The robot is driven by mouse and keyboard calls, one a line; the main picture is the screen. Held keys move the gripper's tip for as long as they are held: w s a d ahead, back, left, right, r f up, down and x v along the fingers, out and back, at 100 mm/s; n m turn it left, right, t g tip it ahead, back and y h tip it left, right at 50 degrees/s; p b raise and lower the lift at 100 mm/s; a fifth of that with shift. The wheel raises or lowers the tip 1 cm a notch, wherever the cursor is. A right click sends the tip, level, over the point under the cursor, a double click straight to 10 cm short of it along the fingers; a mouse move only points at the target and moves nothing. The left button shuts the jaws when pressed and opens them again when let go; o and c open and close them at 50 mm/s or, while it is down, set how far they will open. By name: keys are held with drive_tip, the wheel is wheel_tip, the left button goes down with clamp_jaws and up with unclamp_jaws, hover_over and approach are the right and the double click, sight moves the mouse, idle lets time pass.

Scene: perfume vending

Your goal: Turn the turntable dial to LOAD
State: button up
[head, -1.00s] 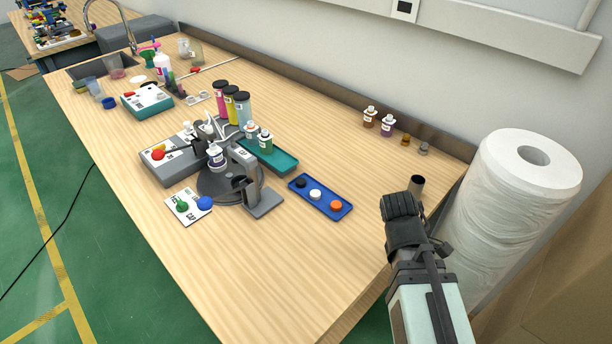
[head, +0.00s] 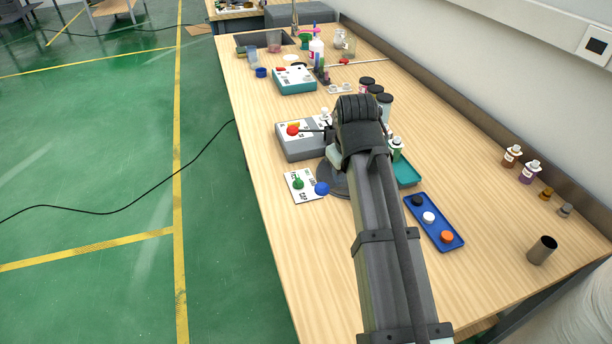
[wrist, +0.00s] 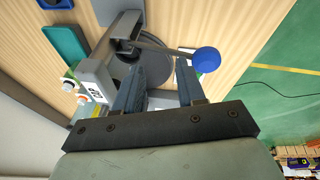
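The grey round turntable (head: 334,180) is partly hidden by my arm in the head view. It also shows in the wrist view (wrist: 124,71), with a rod running from it to a blue ball knob (wrist: 206,59). The card's lettering is too small to read surely. My gripper (wrist: 158,68) is open over the turntable, its two fingers apart, with the rod just beyond the fingertips. Nothing is clearly held.
A grey box with a red button (head: 293,130) stands behind the turntable. A teal tray (head: 408,176) with bottles is close on the right. A blue tray (head: 452,241) holds caps. A dark metal cup (head: 542,250) stands farther right. The front left tabletop is clear.

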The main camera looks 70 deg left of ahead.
drive_tip(key=m+g+y, duration=0.1)
drive_tip(key=m, duration=0.1)
approach(298, 178)
drive_tip(key=d+v, duration=0.1)
drive_tip(key=v, duration=0.4)
drive_tip(key=shift+y, duration=0.3)
drive_tip(key=x, duration=1.4)
drive_tip(key=shift+r, duration=0.1)
drive_tip(key=shift+c, duration=0.2)
clamp_jaws()
